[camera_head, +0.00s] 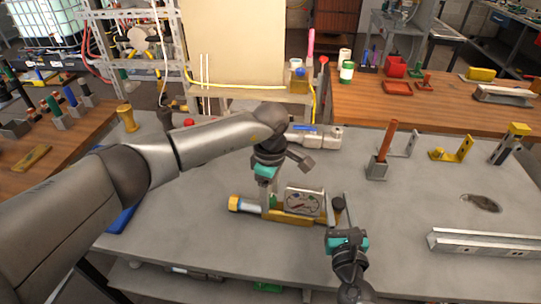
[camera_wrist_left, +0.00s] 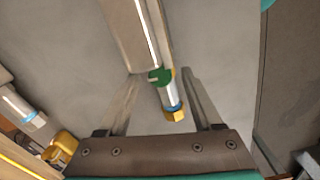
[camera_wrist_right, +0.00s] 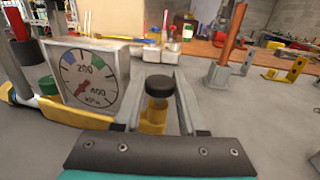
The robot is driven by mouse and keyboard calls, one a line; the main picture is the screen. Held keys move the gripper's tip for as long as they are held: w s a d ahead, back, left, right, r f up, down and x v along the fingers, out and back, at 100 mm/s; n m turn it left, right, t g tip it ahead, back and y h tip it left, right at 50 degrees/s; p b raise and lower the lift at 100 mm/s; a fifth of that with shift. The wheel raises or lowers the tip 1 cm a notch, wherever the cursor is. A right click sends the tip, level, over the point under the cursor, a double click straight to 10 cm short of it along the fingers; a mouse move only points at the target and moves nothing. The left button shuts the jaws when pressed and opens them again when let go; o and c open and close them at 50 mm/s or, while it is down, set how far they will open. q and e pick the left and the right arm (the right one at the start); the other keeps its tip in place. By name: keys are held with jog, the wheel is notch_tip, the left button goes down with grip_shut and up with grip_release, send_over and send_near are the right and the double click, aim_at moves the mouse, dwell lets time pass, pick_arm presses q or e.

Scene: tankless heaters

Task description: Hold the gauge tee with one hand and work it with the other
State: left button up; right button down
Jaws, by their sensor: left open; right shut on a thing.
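The gauge tee has a white dial (camera_head: 303,201), a yellow lower body (camera_head: 287,218), and a silver pipe with a brass end nut (camera_head: 235,203). It is on the grey table. My left gripper (camera_head: 267,203) points down over its pipe side. My right gripper (camera_head: 339,215) is shut on the gauge tee's right end. In the right wrist view its fingers (camera_wrist_right: 155,100) flank a brass part under a black knob (camera_wrist_right: 160,87). The exact contact is hidden.
A metal channel (camera_head: 485,246) lies at the right. A grey metal fitting (camera_head: 318,137) lies behind my left gripper. The table between the tee and channel is mostly clear.

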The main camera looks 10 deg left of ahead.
aim_at(271, 198)
pick_arm(q)
jog(key=m, duration=0.3)
jog(key=shift+m, duration=0.4)
jog(key=shift+r+m, duration=0.15)
jog(key=shift+m, duration=0.25)
notch_tip(271, 198, up, 12)
pick_arm(e)
jog(key=shift+c, duration=1.9)
grip_release()
jog(key=shift+s, duration=0.1)
